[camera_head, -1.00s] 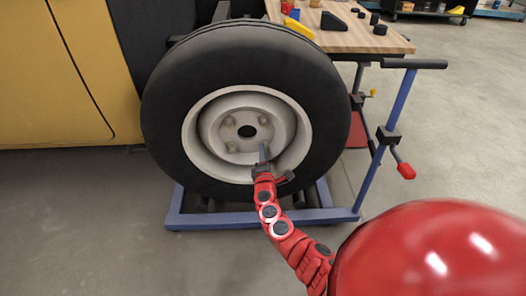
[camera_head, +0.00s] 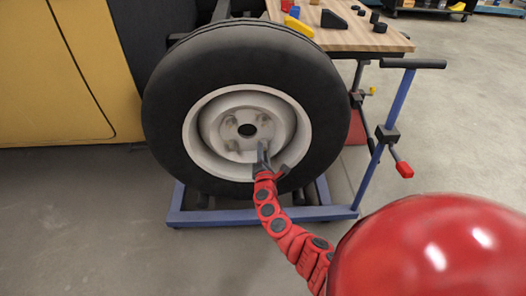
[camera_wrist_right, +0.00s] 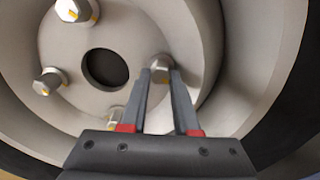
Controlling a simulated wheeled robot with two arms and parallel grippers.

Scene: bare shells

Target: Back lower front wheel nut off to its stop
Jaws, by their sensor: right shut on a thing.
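The front wheel (camera_head: 170,110) stands upright with a dark tyre and a pale rim. Its metal nuts sit around a dark centre hole; one is the upper left nut (camera_head: 231,122). My right gripper (camera_head: 263,150) reaches the lower right nut, which its fingers mostly hide in the head view. In the right wrist view, my right gripper (camera_wrist_right: 160,82) has its fingers on both sides of that nut (camera_wrist_right: 160,66) and is shut on it. Other nuts (camera_wrist_right: 50,80) show there with yellow marks. How far the gripped nut is unscrewed I cannot tell. My left gripper is out of view.
A blue wheel stand (camera_head: 240,217) with an upright post (camera_head: 395,108) and red-knobbed handle (camera_head: 404,170) is under and right of the wheel. A wooden bench (camera_head: 345,38) with small parts stands behind. A yellow body panel (camera_head: 55,75) is left.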

